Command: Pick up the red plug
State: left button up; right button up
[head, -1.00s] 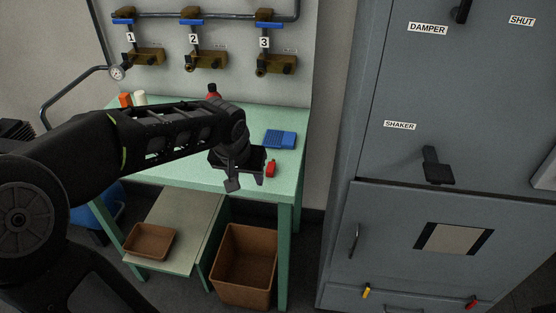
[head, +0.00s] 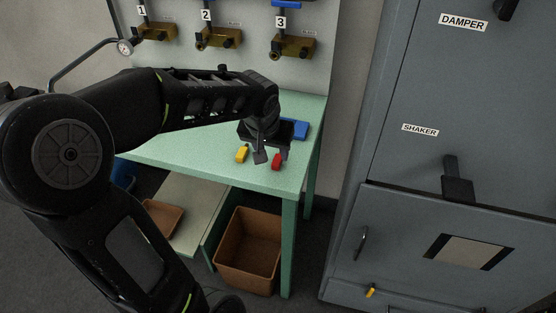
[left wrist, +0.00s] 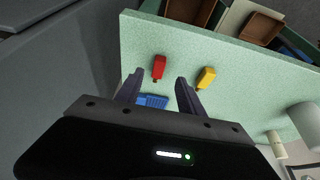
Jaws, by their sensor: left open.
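The red plug (head: 277,162) lies on the green table (head: 180,150) near its front right edge. In the left wrist view the red plug (left wrist: 159,68) lies between the lines of the two fingers, just beyond the fingertips. My left gripper (head: 272,153) points down over the table, open and empty, close behind the red plug. Its fingers also show apart in the left wrist view (left wrist: 159,80). I cannot tell whether a finger touches the plug. My right gripper is not in view.
A yellow plug (head: 242,154) lies left of the red one, close to the left gripper. Below are a brown bin (head: 245,255) and a shelf with a brown tray (head: 162,218). A grey cabinet (head: 400,215) stands right.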

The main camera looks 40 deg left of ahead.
aim_at(276, 162)
pick_arm(q)
jog(key=shift+w+f, duration=0.15)
jog(key=shift+f, duration=0.25)
jog(key=x, duration=0.5)
jog(key=shift+f+p, duration=0.15)
jog(key=shift+p, duration=0.25)
jog(key=shift+c, duration=0.5)
grip_shut()
